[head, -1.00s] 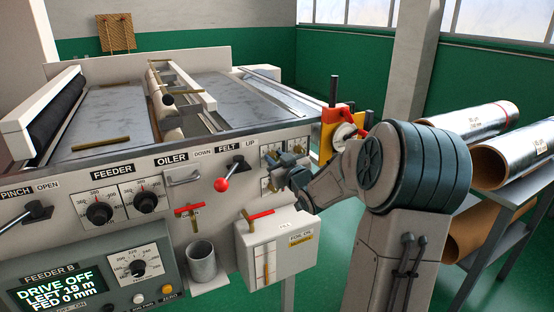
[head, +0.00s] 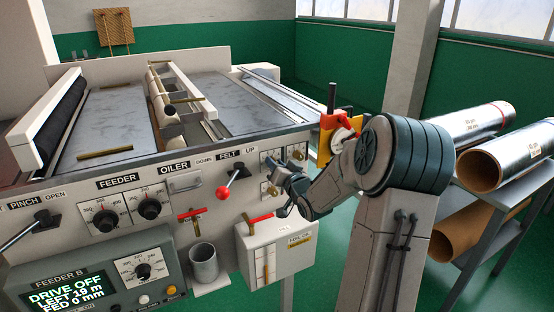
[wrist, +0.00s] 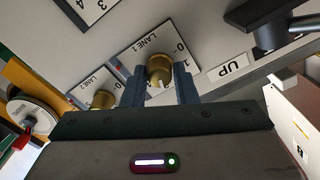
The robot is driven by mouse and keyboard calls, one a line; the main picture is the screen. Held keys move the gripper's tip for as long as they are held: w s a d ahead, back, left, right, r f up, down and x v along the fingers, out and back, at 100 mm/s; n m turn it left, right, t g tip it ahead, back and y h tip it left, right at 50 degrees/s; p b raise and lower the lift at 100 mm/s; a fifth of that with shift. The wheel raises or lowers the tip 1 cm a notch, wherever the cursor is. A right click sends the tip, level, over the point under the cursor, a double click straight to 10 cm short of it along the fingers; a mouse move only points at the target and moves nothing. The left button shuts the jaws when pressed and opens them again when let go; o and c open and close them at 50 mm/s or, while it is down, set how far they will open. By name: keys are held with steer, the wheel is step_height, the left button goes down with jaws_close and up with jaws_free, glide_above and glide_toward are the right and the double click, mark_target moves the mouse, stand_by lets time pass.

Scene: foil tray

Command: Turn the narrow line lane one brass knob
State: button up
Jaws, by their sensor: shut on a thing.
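The lane one brass knob (wrist: 160,70) sits on a white plate marked LANE 1 (wrist: 146,46) in the wrist view. A pale mark shows on its lower face. My gripper (wrist: 161,88) has one dark finger on each side of the knob and is shut on it. In the head view my gripper (head: 279,178) is at the knob panel on the right of the machine front, and it partly hides the panel. The lane two brass knob (wrist: 103,99) is beside it, lower left in the wrist view, apart from the fingers.
A yellow-and-red switch (head: 338,135) stands close on the right. Foil rolls (head: 500,160) lie on a rack farther right.

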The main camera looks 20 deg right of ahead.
steer(key=shift+d+f+m+p, duration=0.1)
steer(key=shift+m+p, duration=2.1)
steer(key=shift+m, duration=1.7)
steer(key=o, duration=1)
steer(key=s, duration=1.4)
steer(key=shift+d+b, duration=0.2)
steer(key=shift+b, duration=0.15)
steer(key=shift+w, duration=0.1)
